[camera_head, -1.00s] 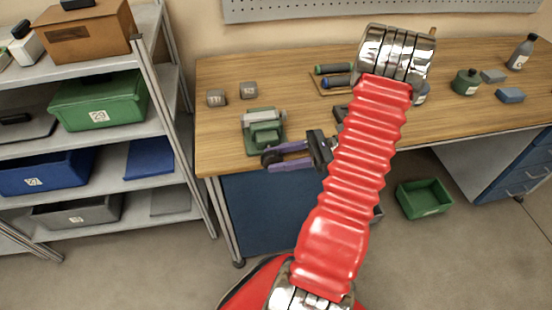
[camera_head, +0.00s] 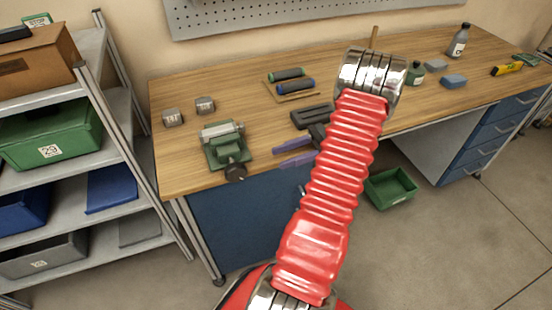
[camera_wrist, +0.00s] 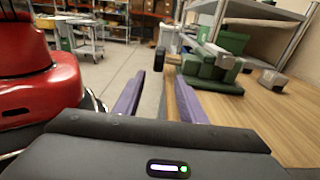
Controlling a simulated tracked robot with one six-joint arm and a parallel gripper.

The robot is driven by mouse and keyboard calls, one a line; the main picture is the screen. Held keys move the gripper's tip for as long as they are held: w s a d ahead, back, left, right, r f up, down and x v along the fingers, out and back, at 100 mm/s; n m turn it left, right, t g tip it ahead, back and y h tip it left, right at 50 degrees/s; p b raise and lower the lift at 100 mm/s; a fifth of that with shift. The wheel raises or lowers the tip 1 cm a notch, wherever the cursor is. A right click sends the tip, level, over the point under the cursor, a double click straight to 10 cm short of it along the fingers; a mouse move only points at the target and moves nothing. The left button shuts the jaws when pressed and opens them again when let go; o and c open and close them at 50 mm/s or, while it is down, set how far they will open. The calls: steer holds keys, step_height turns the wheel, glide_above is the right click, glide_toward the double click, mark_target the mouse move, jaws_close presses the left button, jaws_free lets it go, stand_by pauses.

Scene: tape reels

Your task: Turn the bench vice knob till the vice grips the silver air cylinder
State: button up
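The green bench vice (camera_head: 228,157) stands at the table's front left edge. The silver air cylinder (camera_head: 221,129) lies across its top; whether the jaws press on it, I cannot tell. The dark vice knob (camera_head: 235,173) sticks out at the table's front edge. In the wrist view, the vice (camera_wrist: 212,78) is ahead and to the right, with the dark knob (camera_wrist: 160,58) beyond my fingertips. My gripper (camera_head: 279,152), with purple fingers, is open and empty, to the right of the knob and apart from it. It also shows in the wrist view (camera_wrist: 159,78).
Two small grey blocks (camera_head: 173,118) (camera_head: 205,105) sit behind the vice. Green and blue rolls (camera_head: 290,80) lie at the back. Bottles and blue blocks (camera_head: 453,81) are at the right. A shelf with bins (camera_head: 50,135) stands left; a green crate (camera_head: 390,188) is on the floor.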

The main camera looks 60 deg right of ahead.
stand_by(0.3)
step_height(320, 180, up, 15)
steer(key=n+g+h, duration=0.4)
steer(key=g+h, duration=0.2)
steer(key=g, duration=0.1)
glide_above(238, 165)
steer(key=s, duration=0.1)
steer(key=d+m+h, duration=0.1)
steer(key=s+d+f+m+h, duration=0.1)
steer(key=h, duration=0.1)
steer(key=d+f+m+h, duration=0.1)
steer(key=m, duration=0.1)
steer(key=shift+s+d+f, duration=0.2)
steer(key=shift+d+f, duration=0.05)
steer(key=shift+d, duration=0.05)
steer(key=shift+f, duration=0.1)
steer(key=x, duration=1.3)
steer(key=shift+f, duration=0.4)
steer(key=shift+c, duration=0.2)
